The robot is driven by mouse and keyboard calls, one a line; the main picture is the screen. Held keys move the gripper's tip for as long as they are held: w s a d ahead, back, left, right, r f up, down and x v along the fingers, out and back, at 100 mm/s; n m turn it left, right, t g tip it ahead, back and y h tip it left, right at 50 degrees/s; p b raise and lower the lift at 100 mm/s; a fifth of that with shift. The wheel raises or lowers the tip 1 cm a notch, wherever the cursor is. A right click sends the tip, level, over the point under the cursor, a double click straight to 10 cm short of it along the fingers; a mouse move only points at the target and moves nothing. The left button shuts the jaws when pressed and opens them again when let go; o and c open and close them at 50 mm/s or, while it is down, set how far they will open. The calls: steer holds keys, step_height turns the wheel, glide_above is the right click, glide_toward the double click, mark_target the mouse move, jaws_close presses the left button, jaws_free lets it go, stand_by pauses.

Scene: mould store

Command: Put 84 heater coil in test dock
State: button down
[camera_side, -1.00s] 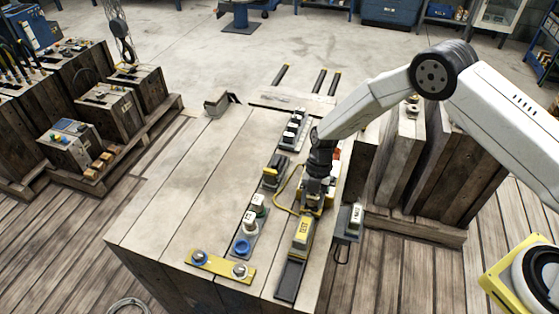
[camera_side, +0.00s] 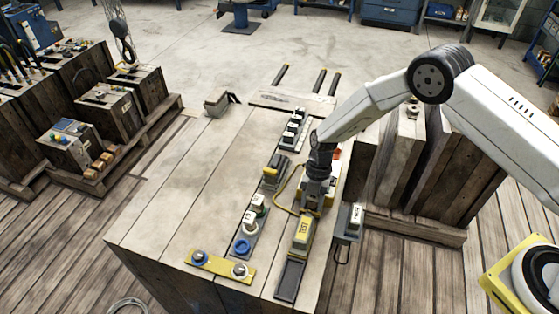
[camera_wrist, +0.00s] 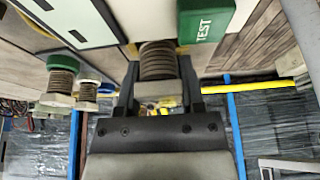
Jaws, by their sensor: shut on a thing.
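My gripper (camera_wrist: 158,98) is shut on a brown ribbed coil (camera_wrist: 158,62) with a pale block at its end, between the two fingers. No number is readable on it. In the side view my gripper (camera_side: 312,204) is low over the right part of the bench, and the held coil is hard to make out there. A green block marked TEST (camera_wrist: 205,20) is just right of the coil in the wrist view. Whether the coil touches a dock cannot be told.
Two more ribbed coils, one green-topped (camera_wrist: 62,76) and one smaller (camera_wrist: 88,92), are left in the wrist view. A blue ring (camera_side: 241,246) and a yellow strip (camera_side: 222,267) lie near the bench's front. A yellow cable (camera_side: 279,194) curves beside my gripper.

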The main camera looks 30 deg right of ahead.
steer(key=shift+f, duration=0.3)
stand_by(0.6)
jaws_free()
stand_by(0.4)
steer(key=shift+r, duration=3.75)
